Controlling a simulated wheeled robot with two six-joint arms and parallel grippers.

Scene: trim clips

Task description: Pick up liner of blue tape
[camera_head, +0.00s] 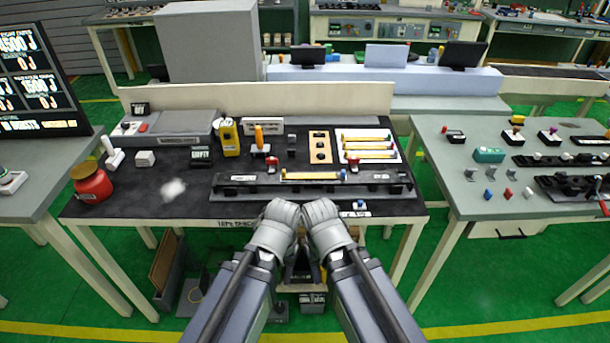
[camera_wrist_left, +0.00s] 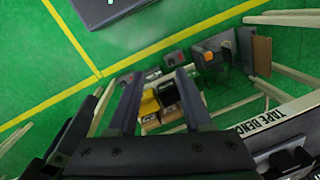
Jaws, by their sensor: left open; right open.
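I cannot clearly make out a liner. A small blue-and-white piece (camera_head: 355,209) lies at the bench's front edge, just right of my right wrist. A yellow strip (camera_head: 308,176) with a blue bit (camera_head: 343,174) at its right end sits on the long black fixture (camera_head: 235,184). Several similar yellow strips (camera_head: 368,146) lie on a white board at the back right. My right gripper (camera_head: 322,212) is at the bench's front edge, its fingers mostly hidden. My left gripper (camera_wrist_left: 158,98) is open and empty in the left wrist view, above the floor and low shelf items.
Side tables flank the bench, with green floor between. The mat's front left is mostly clear.

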